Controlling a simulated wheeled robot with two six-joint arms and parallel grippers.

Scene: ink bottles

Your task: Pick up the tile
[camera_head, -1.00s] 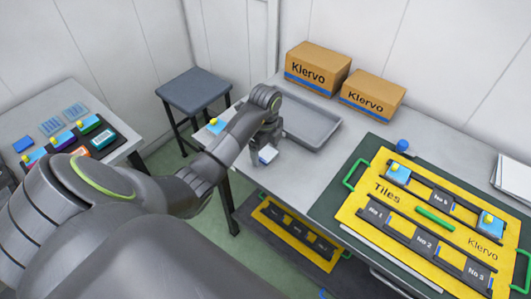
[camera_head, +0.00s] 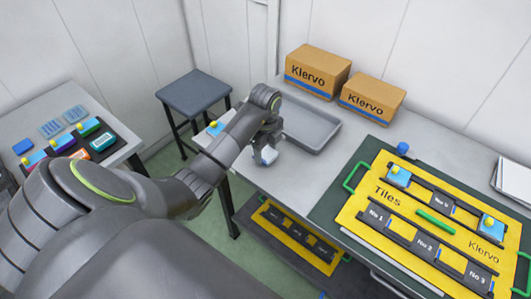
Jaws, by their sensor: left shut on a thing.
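My left gripper (camera_head: 267,147) is shut on a small whitish-blue tile (camera_head: 267,157), held near the front left part of the grey table; I cannot tell whether the tile touches the tabletop. Another blue tile with a yellow knob (camera_head: 216,128) lies at the table's left end, left of my forearm. On the yellow Tiles board (camera_head: 362,206), one knobbed blue tile (camera_head: 397,177) sits at the upper left and another (camera_head: 491,229) at the right. Dark slots marked No 1 (camera_head: 377,214), No 2 and No 3 run along the board's near side. My right gripper is out of view.
A grey tray (camera_head: 331,136) lies just behind my left gripper. Two Klervo cartons (camera_head: 318,72) stand at the back. A green bar (camera_head: 436,221) lies on the board and a blue knob (camera_head: 402,148) stands behind it. A dark stool (camera_head: 193,90) and a side table with coloured pieces stand left.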

